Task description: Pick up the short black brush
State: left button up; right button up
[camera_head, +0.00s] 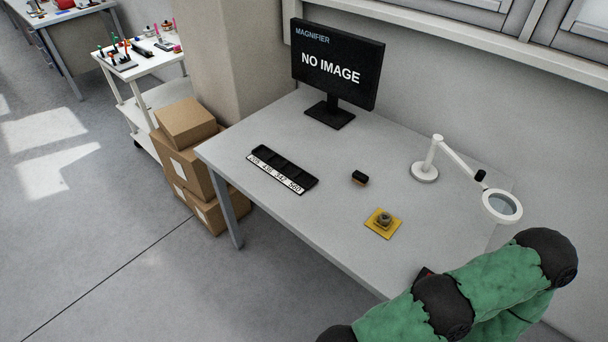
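A short black brush (360,178) with a thin tan underside lies on the grey table (330,220), right of the black tray and behind the yellow plate. Nothing touches it. My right arm, in green covering, reaches in from the lower right, over the table's near right corner. Its gripper does not show clearly; a small dark and red piece (426,273) peeks out beside the arm, and I cannot tell what it is. My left gripper is not in view.
A black compartment tray (282,169) with a number label lies left of the brush. A yellow plate (383,223) bears a grey metal part (383,219). A magnifier lamp (425,171) stands right, a monitor (336,64) behind. Cardboard boxes (186,121) are stacked beyond the left edge.

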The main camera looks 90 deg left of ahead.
aim_at(361, 179)
jog(key=u, duration=2.2)
